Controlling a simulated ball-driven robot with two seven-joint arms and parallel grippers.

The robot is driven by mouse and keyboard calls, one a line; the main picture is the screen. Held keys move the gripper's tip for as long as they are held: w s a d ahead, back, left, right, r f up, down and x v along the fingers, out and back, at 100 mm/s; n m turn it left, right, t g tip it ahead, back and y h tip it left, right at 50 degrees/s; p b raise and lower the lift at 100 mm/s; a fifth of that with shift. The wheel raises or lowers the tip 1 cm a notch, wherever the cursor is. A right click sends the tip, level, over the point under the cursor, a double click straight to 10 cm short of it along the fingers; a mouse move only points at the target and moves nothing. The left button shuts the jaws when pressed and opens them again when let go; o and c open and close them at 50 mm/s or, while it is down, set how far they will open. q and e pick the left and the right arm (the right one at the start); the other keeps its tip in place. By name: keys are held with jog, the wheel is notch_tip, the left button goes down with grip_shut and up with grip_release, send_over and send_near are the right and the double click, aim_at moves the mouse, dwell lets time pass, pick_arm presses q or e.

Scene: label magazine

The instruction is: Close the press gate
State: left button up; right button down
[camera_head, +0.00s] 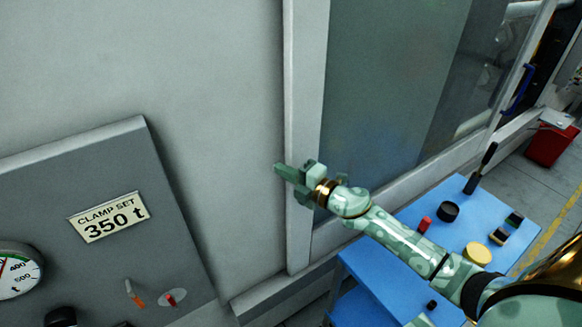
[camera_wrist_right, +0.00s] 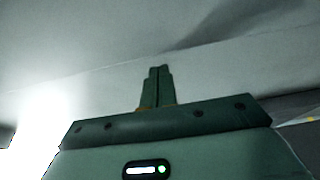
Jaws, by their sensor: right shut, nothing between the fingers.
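The press gate (camera_head: 390,95) is a large glazed panel in a pale grey frame, filling the upper middle and right of the head view. A blue handle (camera_head: 518,88) is on its right upright. My right gripper (camera_head: 279,169) is shut and empty, in front of the left frame upright (camera_head: 303,100), far to the left of the handle. In the right wrist view its fingers (camera_wrist_right: 157,72) are together, pointing at a pale grey surface (camera_wrist_right: 90,85). I cannot tell whether they touch it. My left gripper is not in view.
A grey panel (camera_head: 165,215) with a "CLAMP SET 350 t" label (camera_head: 108,217) and a gauge (camera_head: 15,270) stands at left. A blue table (camera_head: 400,285) with several small items, including a black lever (camera_head: 481,168), is below the gate. A red box (camera_head: 548,145) stands at right.

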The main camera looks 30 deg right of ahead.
jog(key=shift+d, duration=0.95)
